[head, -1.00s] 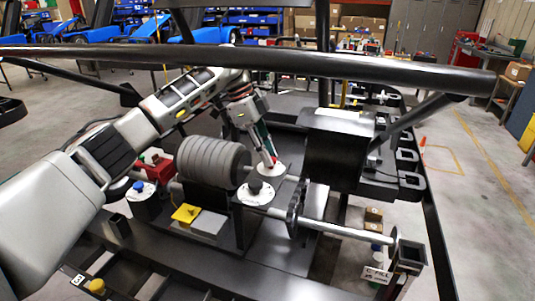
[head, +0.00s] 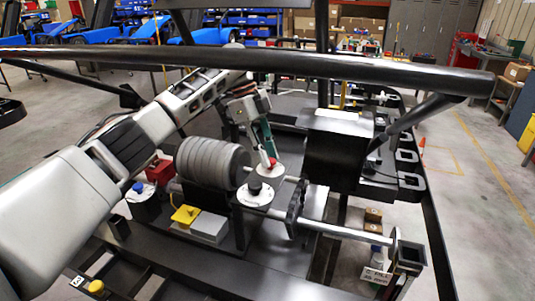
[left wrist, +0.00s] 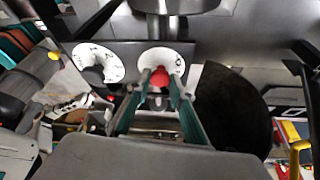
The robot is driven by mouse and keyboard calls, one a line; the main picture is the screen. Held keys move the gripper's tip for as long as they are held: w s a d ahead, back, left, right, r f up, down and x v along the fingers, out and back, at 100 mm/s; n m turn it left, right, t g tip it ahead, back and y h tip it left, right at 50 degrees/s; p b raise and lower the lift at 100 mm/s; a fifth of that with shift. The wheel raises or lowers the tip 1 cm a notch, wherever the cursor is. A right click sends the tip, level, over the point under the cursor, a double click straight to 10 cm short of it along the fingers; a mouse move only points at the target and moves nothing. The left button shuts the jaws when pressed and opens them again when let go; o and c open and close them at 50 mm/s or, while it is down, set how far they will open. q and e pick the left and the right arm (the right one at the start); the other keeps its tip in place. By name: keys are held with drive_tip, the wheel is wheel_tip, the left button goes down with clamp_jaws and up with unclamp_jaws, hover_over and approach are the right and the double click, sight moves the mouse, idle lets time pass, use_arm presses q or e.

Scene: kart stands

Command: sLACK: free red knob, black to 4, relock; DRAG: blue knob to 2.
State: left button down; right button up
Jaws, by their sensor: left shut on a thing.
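The red knob (head: 272,161) stands on a round white dial (head: 274,176) right of the ribbed grey cylinder. My left gripper (head: 269,153) reaches down to it from above and is shut on it. In the left wrist view the red knob (left wrist: 160,77) sits between the teal fingertips, over its white dial (left wrist: 173,58). The black knob (head: 255,186) stands on a white dial (head: 256,201) just nearer; it also shows in the left wrist view (left wrist: 94,74). The blue knob (head: 138,187) is on a separate post at the left, away from the gripper. Dial numbers are unreadable.
The ribbed grey cylinder (head: 213,162) stands close beside the dials. A long black bar (head: 300,65) crosses above the arm. A silver shaft (head: 345,230) with a black toothed wheel runs to the right. A yellow part (head: 186,215) lies in front.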

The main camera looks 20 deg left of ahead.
use_arm(q)
drive_tip(key=c, duration=1.8)
unclamp_jaws()
drive_tip(key=shift+o, duration=0.2)
drive_tip(key=v, duration=0.7)
drive_tip(key=shift+r, duration=0.2)
drive_tip(key=shift+a, duration=0.1)
